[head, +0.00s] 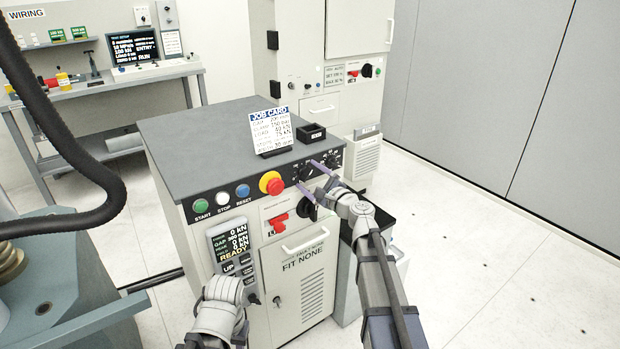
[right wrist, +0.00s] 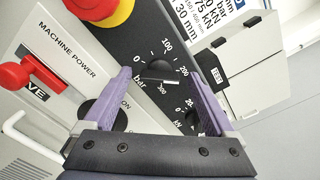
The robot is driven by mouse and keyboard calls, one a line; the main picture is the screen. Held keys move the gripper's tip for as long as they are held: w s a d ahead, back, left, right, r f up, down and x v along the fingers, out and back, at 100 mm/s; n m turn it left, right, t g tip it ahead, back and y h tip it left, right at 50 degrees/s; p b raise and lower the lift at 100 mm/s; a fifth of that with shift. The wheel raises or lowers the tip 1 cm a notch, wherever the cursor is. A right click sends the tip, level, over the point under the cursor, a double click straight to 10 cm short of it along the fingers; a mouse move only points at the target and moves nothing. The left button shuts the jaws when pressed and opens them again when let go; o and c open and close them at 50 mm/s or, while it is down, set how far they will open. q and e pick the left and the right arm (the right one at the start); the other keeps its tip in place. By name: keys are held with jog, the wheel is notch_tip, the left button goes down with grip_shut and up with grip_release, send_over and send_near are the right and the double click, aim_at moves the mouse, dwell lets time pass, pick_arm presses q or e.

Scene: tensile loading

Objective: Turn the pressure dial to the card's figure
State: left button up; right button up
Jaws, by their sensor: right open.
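The job card (head: 270,129) stands on the cabinet top, with 150 bar among its lines; part of it shows in the right wrist view (right wrist: 226,22). The pressure dial (right wrist: 155,70) is a black knob on the dark panel, with a bar scale marked 100, 200 and 300. Its exact setting is too small to read. My right gripper (head: 309,178) is open at the panel. In the right wrist view, its purple fingers (right wrist: 161,74) stand either side of the dial, apart from the knob. My left arm's pale wrist shows at the bottom; its fingers are not clear.
A kN dial (right wrist: 192,121) sits beside the pressure dial. The red emergency stop (head: 271,183), three coloured buttons and a red power switch (head: 278,230) are close by. A small black box (head: 311,133) stands on the cabinet top. Floor to the right is clear.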

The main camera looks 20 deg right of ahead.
jog(key=shift+c, duration=0.2)
jog(key=c, duration=1.3)
